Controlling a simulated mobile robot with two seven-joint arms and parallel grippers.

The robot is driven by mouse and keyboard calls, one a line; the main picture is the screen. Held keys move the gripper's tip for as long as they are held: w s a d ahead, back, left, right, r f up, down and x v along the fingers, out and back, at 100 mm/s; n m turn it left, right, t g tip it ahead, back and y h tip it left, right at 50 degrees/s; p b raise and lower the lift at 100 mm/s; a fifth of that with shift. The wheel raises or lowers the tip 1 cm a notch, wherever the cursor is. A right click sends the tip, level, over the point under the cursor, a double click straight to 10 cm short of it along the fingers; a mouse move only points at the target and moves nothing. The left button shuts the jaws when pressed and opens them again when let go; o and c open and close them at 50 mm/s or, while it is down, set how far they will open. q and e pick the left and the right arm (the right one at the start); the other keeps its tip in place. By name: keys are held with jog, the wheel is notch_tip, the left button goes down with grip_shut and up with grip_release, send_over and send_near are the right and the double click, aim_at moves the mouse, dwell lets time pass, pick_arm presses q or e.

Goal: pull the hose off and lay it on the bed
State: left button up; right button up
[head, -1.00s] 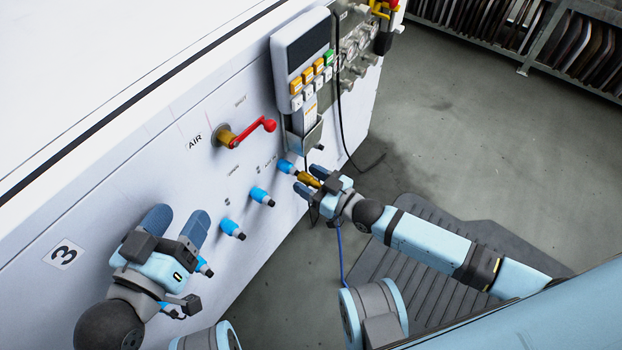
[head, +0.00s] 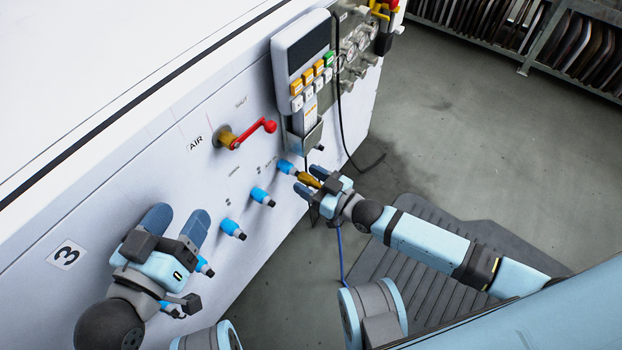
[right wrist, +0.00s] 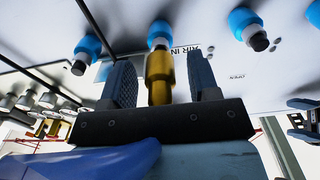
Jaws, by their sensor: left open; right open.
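The hose's brass end fitting (head: 310,180) sits in line with a blue port (head: 286,167) on the white side panel. The right wrist view shows the brass fitting (right wrist: 159,80) meeting the blue port (right wrist: 160,32). My right gripper (head: 313,183) is open around the fitting, one finger on each side, with a visible gap at each. The thin blue hose (head: 341,250) hangs below my right gripper towards the floor; its upper part is hidden. My left gripper (head: 178,222) is open and empty in front of the panel. The white bed (head: 90,70) is the flat top at upper left.
More blue ports (head: 262,196) line the panel. A red lever (head: 257,132) sticks out above them. A keypad pendant (head: 304,60) hangs on the panel, with a black cable (head: 343,120) near my right gripper. A dark ribbed mat (head: 425,275) lies on the floor.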

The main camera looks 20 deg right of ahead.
jog(key=shift+w+a+r+p, duration=0.1)
jog(key=shift+a+r+p, duration=0.1)
jog(key=shift+p, duration=0.1)
dwell(0.4)
grip_shut()
jog(key=shift+d, duration=0.1)
jog(key=shift+s+d, duration=0.15)
jog(key=shift+s, duration=0.25)
jog(key=shift+p+v, duration=1.3)
jog(key=shift+v, duration=1.3)
jog(key=shift+d+f, duration=0.1)
jog(key=shift+f, duration=0.1)
jog(key=shift+d, duration=0.1)
